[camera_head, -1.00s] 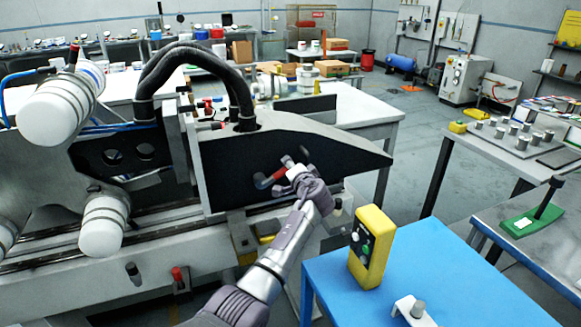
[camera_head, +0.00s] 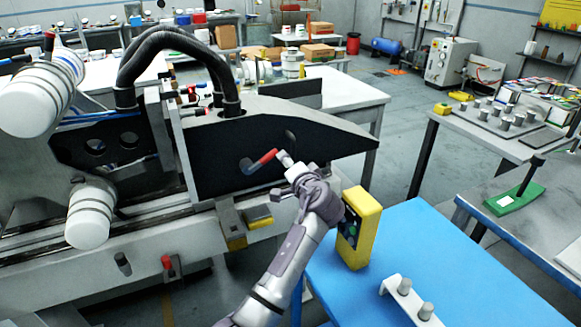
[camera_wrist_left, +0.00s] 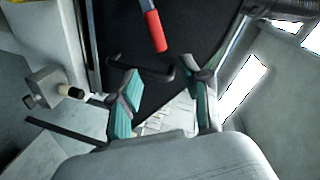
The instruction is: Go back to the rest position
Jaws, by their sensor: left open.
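My left gripper (camera_head: 288,168) is in front of the dark side plate of the machine, just right of and below the red-tipped lever (camera_head: 263,160). In the left wrist view the gripper (camera_wrist_left: 163,106) has its two teal-padded fingers spread, with nothing between them. The lever's red grip (camera_wrist_left: 155,30) shows there beyond the fingertips, apart from them. My right gripper is not in view.
A blue table (camera_head: 420,245) holds the yellow box and a white bracket with metal pegs (camera_head: 410,298). The grey machine bed (camera_head: 60,275) lies left of my arm. Another bench with a green stand (camera_head: 515,198) is at right. Open floor (camera_head: 400,155) shows between the benches.

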